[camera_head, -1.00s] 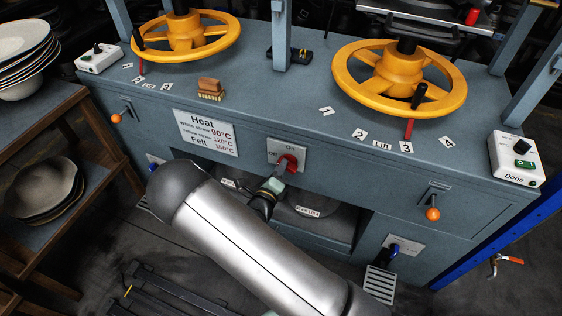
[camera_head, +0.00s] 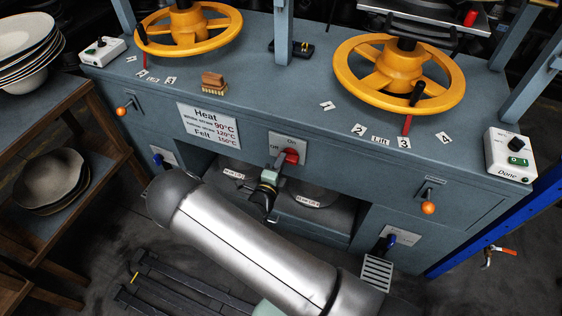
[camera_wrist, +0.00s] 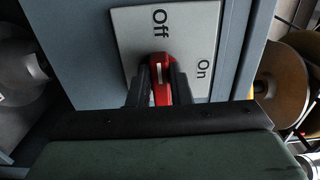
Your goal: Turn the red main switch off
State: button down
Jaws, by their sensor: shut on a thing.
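The red main switch (camera_head: 291,156) sits on a pale plate (camera_head: 277,140) on the front of the blue-grey press. In the wrist view, the red handle (camera_wrist: 160,82) stands between the two dark fingers of my gripper (camera_wrist: 155,85), which is shut on it. The plate there reads "Off" above the handle and "On" to its right. The handle lies roughly upright in that view, in line with "Off". In the head view, my gripper (camera_head: 271,175) reaches the switch from below, and its fingertips are hard to make out.
Yellow handwheels (camera_head: 400,78) stand on the press top. Orange-knobbed levers (camera_head: 428,207) stick out of its front. A sign with temperatures (camera_head: 209,125) is left of the switch. A wooden shelf with bowls (camera_head: 50,180) stands at the left.

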dwell(0.3)
jog(key=c, duration=1.3)
grip_release()
jog(key=shift+s, duration=0.15)
jog(key=b+v, duration=0.1)
jog(key=v, duration=1.6)
jog(key=shift+s+a, duration=0.1)
